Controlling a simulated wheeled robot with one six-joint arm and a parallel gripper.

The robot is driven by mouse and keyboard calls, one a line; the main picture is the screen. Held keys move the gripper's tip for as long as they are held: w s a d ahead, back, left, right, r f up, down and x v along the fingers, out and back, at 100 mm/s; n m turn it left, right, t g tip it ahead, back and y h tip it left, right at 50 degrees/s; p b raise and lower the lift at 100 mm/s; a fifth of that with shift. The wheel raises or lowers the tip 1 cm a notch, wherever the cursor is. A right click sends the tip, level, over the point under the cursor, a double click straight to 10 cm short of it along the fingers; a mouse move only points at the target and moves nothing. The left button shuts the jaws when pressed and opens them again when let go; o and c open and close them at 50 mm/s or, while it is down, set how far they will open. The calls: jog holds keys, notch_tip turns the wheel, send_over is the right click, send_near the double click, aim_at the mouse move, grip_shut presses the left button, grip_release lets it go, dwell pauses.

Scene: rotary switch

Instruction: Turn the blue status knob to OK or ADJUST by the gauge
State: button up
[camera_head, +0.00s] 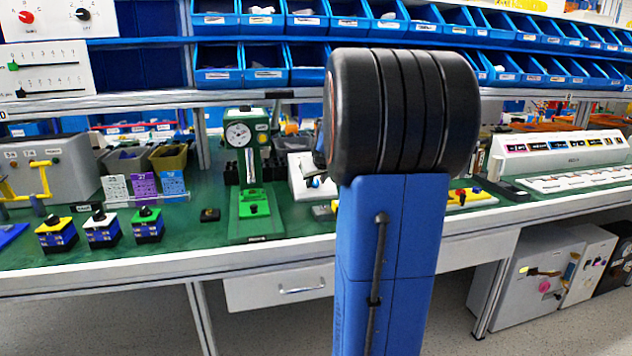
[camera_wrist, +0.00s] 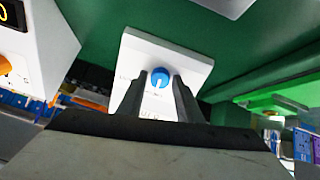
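In the wrist view, the blue knob (camera_wrist: 160,76) is round with a white pointer mark, on a tilted white panel (camera_wrist: 150,45). The pointer points toward the lower part of the picture; the panel's print is too small to read. My gripper (camera_wrist: 160,80) is open, with one dark fingertip on each side of the knob. I cannot tell whether they touch it. In the head view, the white panel (camera_head: 299,176) and knob (camera_head: 316,182) show beside my arm, which hides most of my gripper. A round white gauge (camera_head: 238,134) is on a green stand to the left.
The green stand (camera_head: 250,205) is left of the panel. Several small switch boxes (camera_head: 102,229) stand farther left on the green bench. A white console (camera_head: 565,150) is at right. Blue bins (camera_head: 265,62) line the shelves above.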

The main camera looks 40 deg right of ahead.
jog(key=c, duration=0.8)
jog(key=shift+o, duration=0.2)
jog(key=shift+m, duration=0.4)
jog(key=m, duration=0.5)
jog(key=shift+w+m+g, duration=0.1)
jog(key=shift+m+g, duration=0.2)
jog(key=shift+m, duration=0.1)
jog(key=m, duration=0.5)
jog(key=shift+m+g, duration=0.3)
